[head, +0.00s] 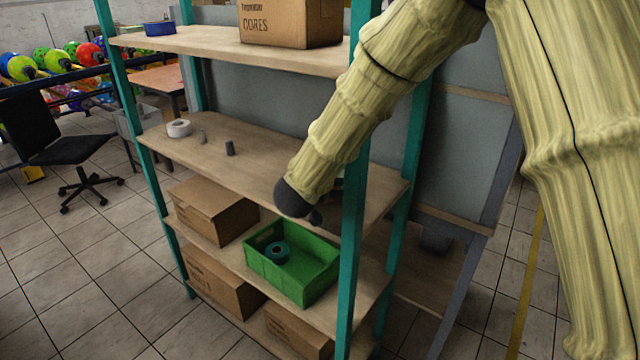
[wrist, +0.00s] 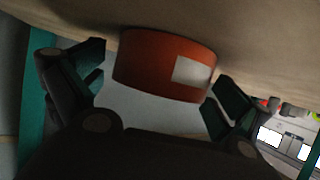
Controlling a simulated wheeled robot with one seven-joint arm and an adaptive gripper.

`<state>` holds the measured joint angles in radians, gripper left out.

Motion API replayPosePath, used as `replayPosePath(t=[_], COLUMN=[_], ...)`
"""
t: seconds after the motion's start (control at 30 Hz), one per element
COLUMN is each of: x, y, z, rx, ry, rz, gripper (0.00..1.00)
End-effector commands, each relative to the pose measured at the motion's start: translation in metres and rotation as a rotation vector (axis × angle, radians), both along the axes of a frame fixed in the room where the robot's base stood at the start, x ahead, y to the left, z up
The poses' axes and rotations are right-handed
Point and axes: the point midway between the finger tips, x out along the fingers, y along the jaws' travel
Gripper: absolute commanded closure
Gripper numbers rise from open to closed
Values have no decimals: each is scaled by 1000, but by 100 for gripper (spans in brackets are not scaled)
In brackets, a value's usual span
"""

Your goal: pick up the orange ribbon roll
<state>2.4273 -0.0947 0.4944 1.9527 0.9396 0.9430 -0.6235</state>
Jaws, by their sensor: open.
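The orange ribbon roll (wrist: 145,60) shows in the wrist view, with a pale label on its side. It rests against a pale brown shelf surface (wrist: 270,45), which fills the top of that picture. My gripper (wrist: 158,88) is open, with one dark finger on each side of the roll. I cannot tell whether either finger touches it. In the head view my arm reaches over the middle shelf (head: 225,172) at its right end. My arm hides the roll there, and most of the gripper too.
A teal post (head: 353,200) stands close to my arm. The middle shelf also holds a white roll (head: 179,128) and small grey pieces (head: 229,148). Below are a green crate (head: 318,283) with a teal roll (head: 277,253) inside and cardboard boxes (head: 212,208).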

Motion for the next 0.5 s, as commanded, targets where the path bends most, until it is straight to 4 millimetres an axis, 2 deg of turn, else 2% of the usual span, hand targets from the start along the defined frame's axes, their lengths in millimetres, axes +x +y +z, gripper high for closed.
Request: replayPosePath(t=[0.1,0.17,0.37,0.4,0.5], x=[0,0,0,0,0], y=[0,0,0,0,0], z=[0,0,0,0,0], rx=[0,0,0,0,0], ry=[0,0,0,0,0], rz=[0,0,0,0,0], gripper=[0,9,46,49,50])
